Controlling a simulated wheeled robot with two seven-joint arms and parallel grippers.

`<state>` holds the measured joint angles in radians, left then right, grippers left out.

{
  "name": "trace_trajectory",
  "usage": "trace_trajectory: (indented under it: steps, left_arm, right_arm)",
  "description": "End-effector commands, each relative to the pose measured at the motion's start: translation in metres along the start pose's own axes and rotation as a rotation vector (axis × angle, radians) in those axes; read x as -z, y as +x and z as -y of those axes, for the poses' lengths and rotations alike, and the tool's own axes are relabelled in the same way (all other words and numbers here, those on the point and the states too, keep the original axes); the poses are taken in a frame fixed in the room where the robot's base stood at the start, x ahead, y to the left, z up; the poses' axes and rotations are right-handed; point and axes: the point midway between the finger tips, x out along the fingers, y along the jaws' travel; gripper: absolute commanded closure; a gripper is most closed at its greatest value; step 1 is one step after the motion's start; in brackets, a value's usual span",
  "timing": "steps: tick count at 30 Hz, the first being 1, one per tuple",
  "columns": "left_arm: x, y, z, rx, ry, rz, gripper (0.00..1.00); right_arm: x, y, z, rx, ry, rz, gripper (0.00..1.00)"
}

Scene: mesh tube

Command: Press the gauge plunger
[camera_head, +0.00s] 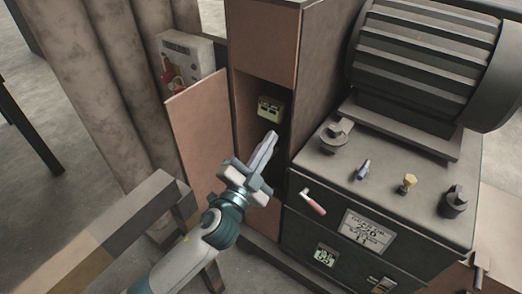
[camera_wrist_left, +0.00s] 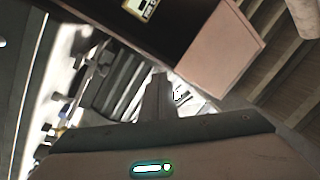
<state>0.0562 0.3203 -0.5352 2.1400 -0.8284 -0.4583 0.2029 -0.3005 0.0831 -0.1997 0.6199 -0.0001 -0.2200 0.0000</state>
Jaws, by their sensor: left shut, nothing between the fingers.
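A small pale yellow-green box with dark markings (camera_head: 270,108) sits inside an open, narrow brown cabinet (camera_head: 265,45); it may be the gauge, but its plunger cannot be made out. A box with similar markings shows at the top edge of the left wrist view (camera_wrist_left: 140,8). My left gripper (camera_head: 270,139) is shut and empty, its fingers pointing up toward the cabinet opening, just below the box in the picture. The shut fingers also show in the left wrist view (camera_wrist_left: 158,92). Contact with the box cannot be told. My right gripper is not in view.
The cabinet door (camera_head: 198,125) stands open on the left. A dark machine (camera_head: 385,235) with knobs, a yellow-topped knob (camera_head: 408,183) and a red-tipped lever (camera_head: 313,202) stands to the right. A wooden beam (camera_head: 110,235) is at lower left. A white panel (camera_head: 187,60) is behind the door.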

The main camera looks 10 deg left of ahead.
Motion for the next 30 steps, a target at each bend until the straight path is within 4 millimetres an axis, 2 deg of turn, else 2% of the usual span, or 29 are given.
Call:
trace_trajectory:
  steps: [1, 6, 12, 15, 18, 23, 26, 30]
  left_arm:
    - [0.018, 0.009, 0.001, 0.001, 0.046, -0.074, 1.0]
    - [0.072, 0.026, -0.008, -0.023, 0.199, -0.309, 1.0]
    - [0.12, 0.032, -0.035, -0.09, 0.399, -0.569, 1.0]
    - [0.134, 0.03, -0.053, -0.141, 0.507, -0.687, 1.0]
    - [0.141, 0.027, -0.074, -0.204, 0.618, -0.796, 1.0]
    - [0.135, 0.022, -0.106, -0.329, 0.806, -0.946, 1.0]
    - [0.121, 0.019, -0.124, -0.421, 0.929, -1.021, 1.0]
    - [0.087, 0.018, -0.143, -0.568, 1.105, -1.099, 1.0]
  right_arm:
    - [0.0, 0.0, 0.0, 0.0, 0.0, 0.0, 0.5]
    - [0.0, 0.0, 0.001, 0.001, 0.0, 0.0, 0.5]
    - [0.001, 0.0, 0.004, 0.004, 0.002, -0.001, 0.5]
    - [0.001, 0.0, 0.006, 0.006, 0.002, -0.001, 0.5]
    - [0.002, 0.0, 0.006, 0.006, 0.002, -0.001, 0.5]
    - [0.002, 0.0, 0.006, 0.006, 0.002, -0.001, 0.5]
    - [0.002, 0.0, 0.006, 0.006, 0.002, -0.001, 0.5]
    - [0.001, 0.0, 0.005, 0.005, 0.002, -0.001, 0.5]
